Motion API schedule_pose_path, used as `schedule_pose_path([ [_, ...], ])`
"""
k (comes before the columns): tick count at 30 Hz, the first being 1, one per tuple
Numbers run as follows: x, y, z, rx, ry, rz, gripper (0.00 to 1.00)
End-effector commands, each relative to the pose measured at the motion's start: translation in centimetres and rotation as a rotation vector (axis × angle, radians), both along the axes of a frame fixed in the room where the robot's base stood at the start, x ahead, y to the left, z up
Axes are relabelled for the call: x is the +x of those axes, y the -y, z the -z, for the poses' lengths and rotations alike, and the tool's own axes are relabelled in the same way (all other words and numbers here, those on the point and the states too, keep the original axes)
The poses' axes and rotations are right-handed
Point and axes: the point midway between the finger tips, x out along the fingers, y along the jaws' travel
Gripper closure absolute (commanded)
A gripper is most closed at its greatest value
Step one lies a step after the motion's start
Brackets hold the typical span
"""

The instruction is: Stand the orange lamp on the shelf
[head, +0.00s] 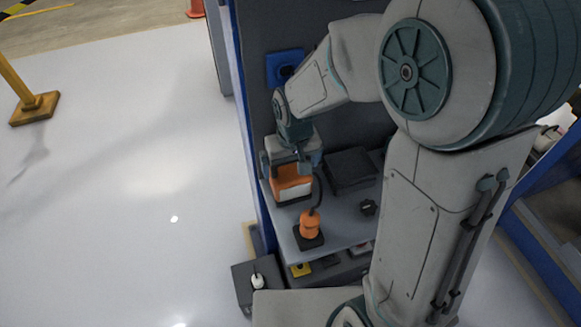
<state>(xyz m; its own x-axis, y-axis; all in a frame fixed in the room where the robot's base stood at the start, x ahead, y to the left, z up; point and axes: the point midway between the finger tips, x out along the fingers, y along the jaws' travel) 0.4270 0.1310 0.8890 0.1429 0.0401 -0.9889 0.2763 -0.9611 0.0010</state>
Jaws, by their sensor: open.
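Two orange things stand on the grey shelf (345,232) in the head view, and I cannot tell for certain which is the lamp. An orange boxy thing with a white front face (291,186) looks like a work lamp and appears upright near the shelf's left side. My gripper (291,168) is open right above it, its fingers to either side of its top; contact is unclear. In front stands a rounded orange thing on a black square base (309,227), with a thin dark curved piece rising behind it.
A dark box (351,169) and a small black knob-like thing (368,207) are also on the shelf. A blue upright (252,150) borders it on the left. Below are a yellow item (300,269) and a dark box (257,285). The floor to the left is open. My arm hides the shelf's right side.

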Motion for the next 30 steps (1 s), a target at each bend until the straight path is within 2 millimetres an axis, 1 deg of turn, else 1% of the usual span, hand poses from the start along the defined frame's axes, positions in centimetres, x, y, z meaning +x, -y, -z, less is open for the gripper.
schedule_pose_path([
  [1,-0.1,0.0,-1.3,0.002,0.007,0.001,0.00],
  [3,-0.2,0.1,-2.9,0.003,0.007,0.001,0.00],
  [6,-0.6,0.2,-5.0,0.003,0.006,0.001,0.00],
  [10,-1.0,0.3,-7.3,0.003,0.005,0.000,0.00],
  [12,-1.1,0.3,-8.2,0.002,0.004,0.000,0.00],
  [15,-1.3,0.3,-9.1,0.002,0.003,0.000,0.00],
  [21,-1.6,0.7,-9.6,0.000,0.002,0.005,0.00],
  [23,-1.9,1.4,-9.9,0.001,0.008,0.019,0.00],
  [26,-3.4,3.8,-10.6,0.003,0.022,0.066,0.00],
  [30,-6.7,7.9,-11.4,0.007,0.050,0.154,0.00],
])
